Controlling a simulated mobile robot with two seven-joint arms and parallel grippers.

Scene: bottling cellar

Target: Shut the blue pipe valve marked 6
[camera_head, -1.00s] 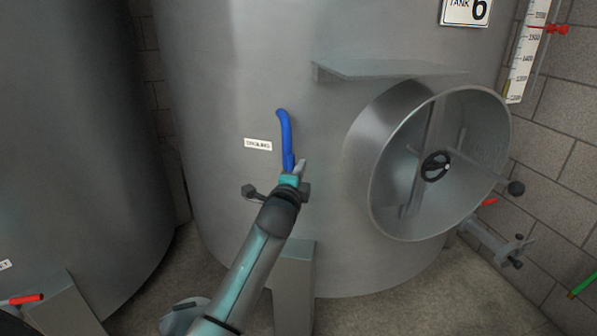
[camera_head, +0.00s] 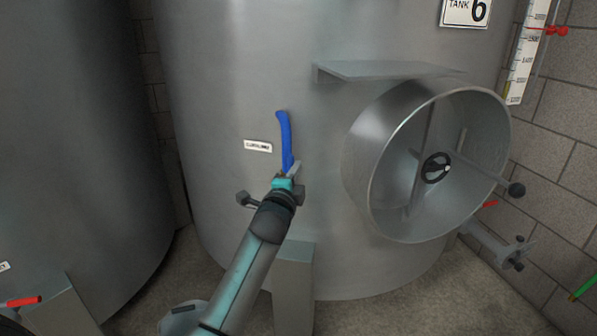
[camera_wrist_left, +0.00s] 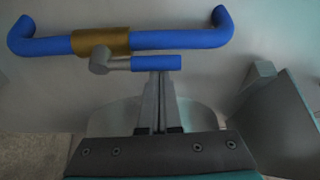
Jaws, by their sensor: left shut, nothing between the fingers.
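The blue pipe (camera_head: 284,135) runs upright on the front of the tank marked 6; its lower part is hidden behind my left gripper. In the left wrist view the pipe (camera_wrist_left: 185,38) lies across the picture with a brass valve body (camera_wrist_left: 100,42) on it. A grey stem with a short blue valve lever (camera_wrist_left: 157,63) points right there, about parallel to the pipe. My left gripper (camera_head: 295,171) is shut and empty. In the wrist view its fingertips (camera_wrist_left: 160,77) are right at the lever's side; whether they touch it I cannot tell. My right gripper is not in view.
A small label (camera_head: 258,146) is left of the pipe. A round open manway (camera_head: 375,165) juts out at right, under a metal shelf (camera_head: 385,70). The "Tank 6" plate (camera_head: 465,12) is at the top. Another tank (camera_head: 75,130) stands at left. A tank leg (camera_head: 293,290) is below my arm.

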